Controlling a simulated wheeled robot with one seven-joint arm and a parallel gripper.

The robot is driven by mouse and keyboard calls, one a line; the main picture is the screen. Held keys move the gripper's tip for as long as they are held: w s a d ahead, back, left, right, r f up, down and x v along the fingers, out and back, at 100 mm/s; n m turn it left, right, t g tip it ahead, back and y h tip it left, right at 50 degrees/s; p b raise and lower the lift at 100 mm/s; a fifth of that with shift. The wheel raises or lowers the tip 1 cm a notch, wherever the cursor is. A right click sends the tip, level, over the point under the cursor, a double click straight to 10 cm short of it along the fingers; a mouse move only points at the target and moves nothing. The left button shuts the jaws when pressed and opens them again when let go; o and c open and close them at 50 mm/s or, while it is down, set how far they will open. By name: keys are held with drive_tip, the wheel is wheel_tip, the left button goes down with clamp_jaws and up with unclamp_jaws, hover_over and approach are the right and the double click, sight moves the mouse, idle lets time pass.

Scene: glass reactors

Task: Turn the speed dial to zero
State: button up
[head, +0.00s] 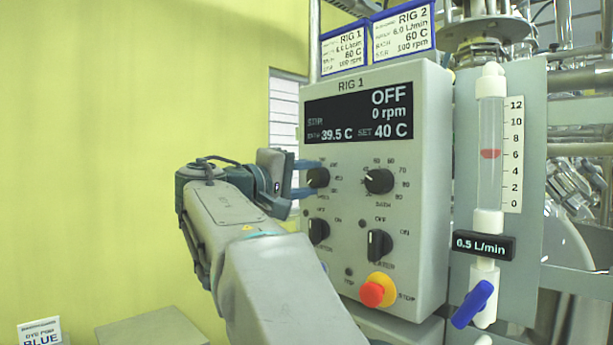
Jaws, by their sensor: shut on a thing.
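The speed dial (319,178) is the upper left black knob on the grey RIG 1 control box (432,190). My gripper (304,178) reaches it from the left, and its blue fingers are shut on the knob. The fingers and wrist hide part of the dial's scale and label, so the pointer's exact position cannot be read. The display (358,114) on the box reads OFF, 0 rpm, 39.5 C and SET 40 C.
The bath dial (379,181) is right of the speed dial. Two switches sit below, the left one (318,230) close to my wrist and the right one (378,244). A red stop button (373,293) sticks out lower down. A flowmeter (490,150) stands at the right.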

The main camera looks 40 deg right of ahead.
drive_tip(key=shift+n, duration=0.3)
idle(0.4)
drive_tip(key=o, duration=1)
drive_tip(key=shift+a, duration=0.15)
drive_tip(key=a, duration=0.4)
drive_tip(key=a+b, duration=0.1)
drive_tip(key=a, duration=0.4)
drive_tip(key=s+a, duration=0.1)
drive_tip(key=a, duration=0.3)
drive_tip(key=shift+a+f, duration=0.3)
